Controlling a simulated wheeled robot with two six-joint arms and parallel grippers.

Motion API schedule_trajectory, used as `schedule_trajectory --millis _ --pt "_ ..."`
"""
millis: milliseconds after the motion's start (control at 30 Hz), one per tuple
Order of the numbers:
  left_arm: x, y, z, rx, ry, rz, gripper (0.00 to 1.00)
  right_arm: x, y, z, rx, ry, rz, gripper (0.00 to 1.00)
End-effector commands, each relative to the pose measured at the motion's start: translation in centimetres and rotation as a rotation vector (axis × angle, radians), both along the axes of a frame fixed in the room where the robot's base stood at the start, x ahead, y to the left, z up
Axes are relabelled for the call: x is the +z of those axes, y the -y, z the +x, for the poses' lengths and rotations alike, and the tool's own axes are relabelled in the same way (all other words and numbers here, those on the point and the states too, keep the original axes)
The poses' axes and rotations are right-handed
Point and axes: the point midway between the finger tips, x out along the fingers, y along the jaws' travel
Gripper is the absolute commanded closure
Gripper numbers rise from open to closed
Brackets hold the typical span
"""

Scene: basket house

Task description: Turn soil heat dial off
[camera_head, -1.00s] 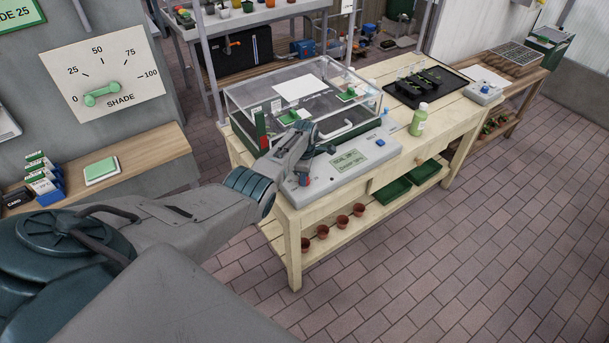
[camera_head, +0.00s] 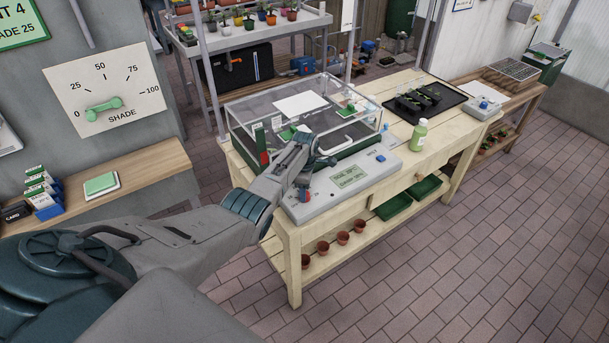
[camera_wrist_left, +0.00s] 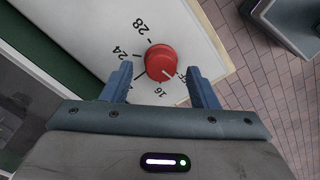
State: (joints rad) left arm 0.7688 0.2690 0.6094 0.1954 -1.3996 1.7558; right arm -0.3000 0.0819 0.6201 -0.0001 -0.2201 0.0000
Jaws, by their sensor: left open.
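The soil heat dial is a red round knob (camera_wrist_left: 161,60) on the pale panel in the left wrist view. Marks 28, 24 and 16 stand around it. In the head view my left gripper (camera_head: 303,178) points down over the red dial (camera_head: 305,195) at the left end of the grey control unit (camera_head: 330,199). My right gripper is out of view.
A clear-lidded propagator box (camera_head: 350,105) stands behind the control unit. A blue knob (camera_head: 381,156), a green bottle (camera_head: 418,136) and a black seed tray (camera_head: 425,98) are to the right on the wooden bench. The shade dial (camera_head: 104,108) is on the left wall.

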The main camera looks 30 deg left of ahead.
Motion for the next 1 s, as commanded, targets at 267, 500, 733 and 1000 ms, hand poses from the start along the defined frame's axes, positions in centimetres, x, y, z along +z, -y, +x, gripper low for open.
schedule_trajectory --millis 267,500,733,1000 --pt "4.6 -0.1 0.1 0.000 0.006 0.003 0.46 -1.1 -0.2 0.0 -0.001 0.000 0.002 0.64" --pt "8.2 -0.1 0.0 0.001 0.004 0.002 0.46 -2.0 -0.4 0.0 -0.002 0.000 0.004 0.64" --pt "9.3 -0.1 -0.1 0.001 0.001 0.001 0.46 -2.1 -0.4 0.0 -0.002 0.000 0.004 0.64" --pt "9.3 -0.1 -0.1 0.001 0.001 0.001 0.46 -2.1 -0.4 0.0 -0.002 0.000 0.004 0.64"
